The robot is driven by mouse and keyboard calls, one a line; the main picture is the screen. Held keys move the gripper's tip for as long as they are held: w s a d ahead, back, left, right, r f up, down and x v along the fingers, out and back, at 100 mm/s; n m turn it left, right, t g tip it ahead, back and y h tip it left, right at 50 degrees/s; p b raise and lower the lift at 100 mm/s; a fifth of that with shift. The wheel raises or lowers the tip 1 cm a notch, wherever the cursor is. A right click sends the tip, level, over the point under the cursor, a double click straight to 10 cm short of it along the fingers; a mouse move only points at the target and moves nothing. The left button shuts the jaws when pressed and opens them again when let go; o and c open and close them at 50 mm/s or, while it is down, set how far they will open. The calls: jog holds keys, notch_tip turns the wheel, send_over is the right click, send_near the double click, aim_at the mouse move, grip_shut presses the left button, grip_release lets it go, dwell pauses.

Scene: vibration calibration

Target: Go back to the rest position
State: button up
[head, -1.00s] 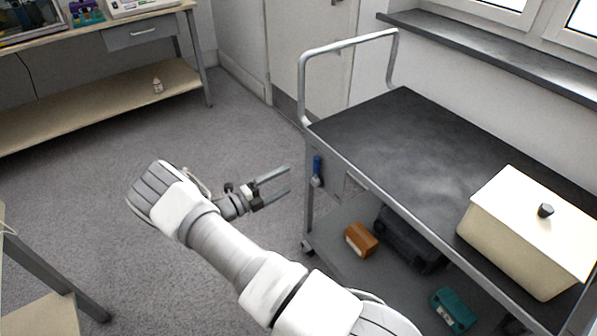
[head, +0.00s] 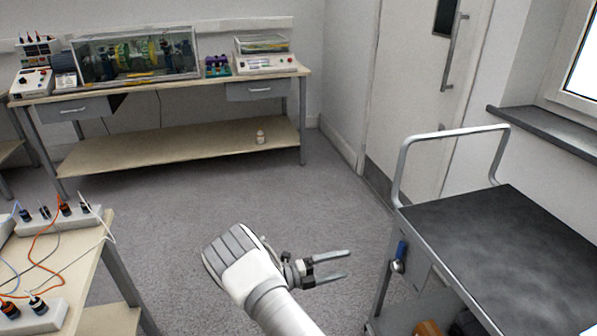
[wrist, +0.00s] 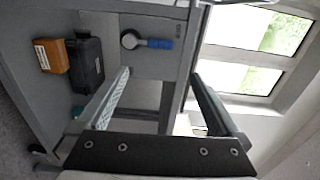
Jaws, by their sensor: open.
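My gripper (head: 330,268) is in the lower middle of the head view, open and empty, with its two parallel fingers apart and pointing right toward the cart. It hangs over the floor to the left of the cart (head: 500,230), clear of it in this view. In the wrist view, the two open fingers (wrist: 165,98) stretch toward the cart's end, with nothing between them in grip. A blue-handled tool (wrist: 146,42) hangs on the cart's end panel beyond the fingers. My arm reaches up from the bottom of the head view.
A workbench (head: 180,150) with instruments stands at the back left. Another table (head: 70,270) with cables and connector blocks is at the left. An orange box (wrist: 50,56) and a black case (wrist: 86,64) lie on the cart's lower shelf. The grey floor (head: 230,195) between is free.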

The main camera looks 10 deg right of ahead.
jog(key=s+r+m+g+y, duration=0.2)
jog(key=s+r+m+y, duration=0.3)
jog(key=r+m, duration=0.55)
jog(key=s+r+m+g+y, duration=0.2)
jog(key=s+r+m+y, duration=0.4)
jog(key=r+m, duration=0.45)
jog(key=s+a+r+m+t+y, duration=0.3)
jog(key=s+r+m+t, duration=0.1)
jog(key=s+r+m, duration=0.4)
jog(key=s+a+r+m+t+y, duration=0.3)
jog(key=s+r+m+y, duration=0.15)
jog(key=s+m, duration=0.5)
notch_tip(320, 180, up, 17)
jog(key=p, duration=1.7)
jog(key=shift+d+r+n+h, duration=0.15)
jog(key=shift+d+n+h, duration=0.1)
jog(key=shift+n+h, duration=0.1)
jog(key=shift+d, duration=0.1)
